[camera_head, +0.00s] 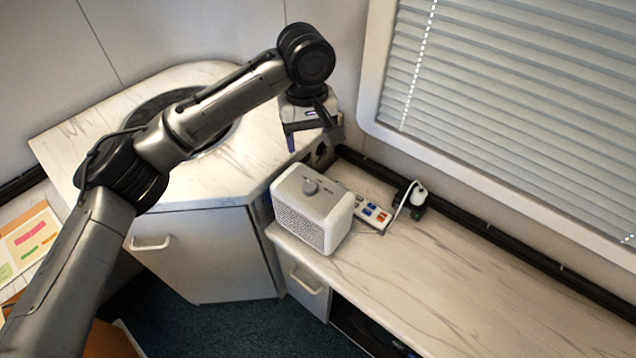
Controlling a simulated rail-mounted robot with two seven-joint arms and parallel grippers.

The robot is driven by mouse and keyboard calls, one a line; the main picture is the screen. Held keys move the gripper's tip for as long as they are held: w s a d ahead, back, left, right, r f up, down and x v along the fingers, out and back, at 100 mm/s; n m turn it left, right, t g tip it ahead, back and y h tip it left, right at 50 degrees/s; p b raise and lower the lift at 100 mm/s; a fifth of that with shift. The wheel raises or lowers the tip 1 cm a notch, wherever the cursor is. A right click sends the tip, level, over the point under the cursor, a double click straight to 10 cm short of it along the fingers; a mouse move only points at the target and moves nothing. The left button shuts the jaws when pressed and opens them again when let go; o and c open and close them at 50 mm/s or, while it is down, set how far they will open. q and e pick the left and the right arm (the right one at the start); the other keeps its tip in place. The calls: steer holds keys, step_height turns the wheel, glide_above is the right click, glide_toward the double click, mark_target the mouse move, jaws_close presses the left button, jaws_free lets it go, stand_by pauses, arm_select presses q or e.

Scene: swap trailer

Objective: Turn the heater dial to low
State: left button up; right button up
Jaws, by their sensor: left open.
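The heater (318,215) is a small white box with a grille front, standing on the marble-patterned counter at its left end. Its round grey dial (310,187) is on the top face, with small marks beside it that are too small to read. My left gripper (306,137) is above and behind the heater, pointing down, open and empty. It is apart from the dial. My left arm comes in from the lower left and arches over the corner counter. My right gripper is not in view.
A power strip (368,211) with coloured switches lies right of the heater, with a white plug and cable (418,196) beside it. The marble counter (480,270) is clear to the right. A window with blinds (520,100) is behind. A corner cabinet (205,255) stands at left.

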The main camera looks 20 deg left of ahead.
mark_target(309, 185)
arm_select(q)
step_height(309, 185, down, 14)
steer(key=shift+s+a+r+n+p, duration=0.1)
steer(key=shift+n+p, duration=0.6)
steer(key=shift+n, duration=0.5)
steer(key=shift+c, duration=0.2)
